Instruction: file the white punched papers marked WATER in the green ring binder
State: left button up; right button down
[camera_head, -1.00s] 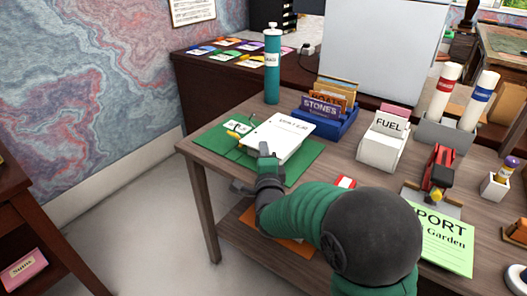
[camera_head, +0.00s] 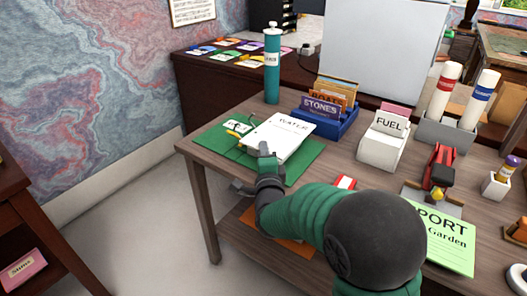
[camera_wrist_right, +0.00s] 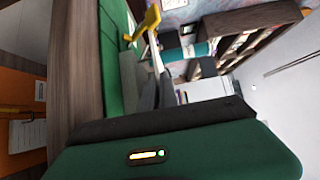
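The green ring binder (camera_head: 308,158) lies open at the left end of the wooden desk, with a yellow-tipped ring mechanism (camera_head: 240,132) and a small white label on its left cover. The white papers marked WATER (camera_head: 279,138) lie over its right half, their left edge beside the rings. My right gripper (camera_head: 263,149) is at their near edge and appears shut on it. In the right wrist view a thin white strip runs up from between the grey fingers (camera_wrist_right: 158,92), near a yellow binder part (camera_wrist_right: 149,20). Whether the holes are on the rings is unclear. My left gripper is out of view.
Behind the binder stand a teal cylinder (camera_head: 272,65) and a blue STONES file box (camera_head: 322,122). A white FUEL box (camera_head: 383,140), a red punch (camera_head: 440,165) and a green sheet (camera_head: 447,243) are to the right. The desk's left edge is close.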

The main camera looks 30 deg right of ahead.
jog(key=shift+f+b, duration=0.15)
jog(key=shift+b, duration=0.5)
dwell(0.9)
jog(key=shift+f+b, duration=0.65)
jog(key=c, duration=1.5)
grip_release()
jog(key=shift+c, duration=0.2)
jog(key=shift+s+a+f+b, duration=0.1)
jog(key=shift+f+b, duration=0.4)
jog(key=shift+s+a+f, duration=0.1)
jog(key=shift+f, duration=0.1)
jog(key=shift+v, duration=1.5)
jog(key=shift+r+v, duration=0.2)
jog(key=shift+v, duration=1.05)
jog(key=shift+f, duration=0.1)
